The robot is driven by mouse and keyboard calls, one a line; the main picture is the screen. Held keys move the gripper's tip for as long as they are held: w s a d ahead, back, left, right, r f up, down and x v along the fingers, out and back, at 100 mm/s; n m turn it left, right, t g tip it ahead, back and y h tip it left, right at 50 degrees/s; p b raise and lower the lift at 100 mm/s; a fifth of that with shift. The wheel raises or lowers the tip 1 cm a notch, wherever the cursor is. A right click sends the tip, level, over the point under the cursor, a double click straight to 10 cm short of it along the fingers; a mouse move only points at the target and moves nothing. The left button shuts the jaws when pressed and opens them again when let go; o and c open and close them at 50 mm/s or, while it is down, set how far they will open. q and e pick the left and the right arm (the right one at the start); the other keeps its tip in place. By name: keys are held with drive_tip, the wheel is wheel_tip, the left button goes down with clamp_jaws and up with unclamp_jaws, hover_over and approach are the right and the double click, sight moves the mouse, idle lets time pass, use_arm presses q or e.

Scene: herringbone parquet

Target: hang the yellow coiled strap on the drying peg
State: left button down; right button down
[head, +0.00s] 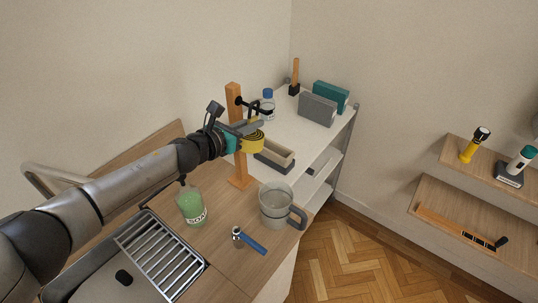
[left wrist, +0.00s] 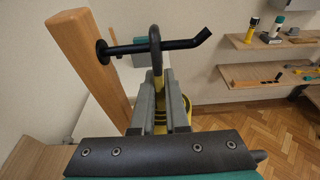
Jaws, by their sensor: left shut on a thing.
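The yellow coiled strap (head: 254,145) hangs at my left gripper (head: 252,128), beside the upright wooden post. In the left wrist view the strap shows yellow (left wrist: 189,108) just beyond the fingers. My left gripper (left wrist: 160,92) is shut on it, and a dark loop (left wrist: 155,40) stands up between the fingertips. The black drying peg (left wrist: 180,45) sticks out from the wooden post (left wrist: 92,62) and has an upturned end. Peg and loop cross in that view; I cannot tell whether the peg passes through the loop or behind it. My right gripper is not in view.
A sink rack (head: 160,255) lies in front. Behind the post, a white shelf top (head: 310,137) holds a tray (head: 275,158), a bottle and boxes.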

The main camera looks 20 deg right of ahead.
use_arm(q)
drive_tip(key=shift+w+a+f+b, duration=0.1)
drive_tip(key=shift+f+b, duration=0.2)
drive_tip(key=shift+b, duration=0.1)
idle(1.1)
drive_tip(key=c, duration=0.8)
unclamp_jaws()
drive_tip(key=shift+c, duration=0.2)
